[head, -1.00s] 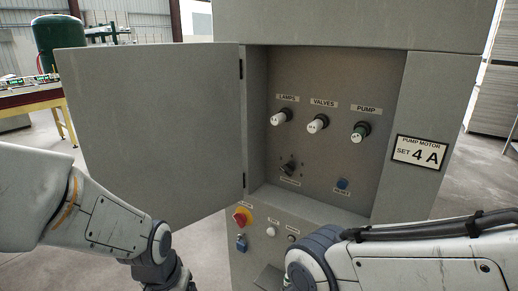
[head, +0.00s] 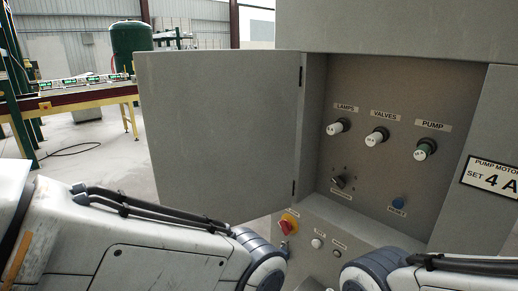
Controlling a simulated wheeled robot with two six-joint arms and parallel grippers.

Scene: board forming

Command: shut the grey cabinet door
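The grey cabinet door (head: 220,130) stands wide open, swung out to the left of the grey cabinet (head: 380,35). Its hinges show on its right edge, at the left side of the cabinet opening. Inside the open recess are knobs labelled lamps, valves and pump (head: 425,149), a black switch and a blue button. My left arm crosses the lower left, in front of the door's lower part in the picture; whether it touches the door I cannot tell. My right arm is at the lower right, below the recess. Both grippers are out of the picture.
Below the recess, a red and yellow rotary switch (head: 288,223) and small buttons sit on the cabinet front. A yellow-framed table (head: 80,97) and a green tank (head: 131,45) stand far back at left. Open floor lies left of the door.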

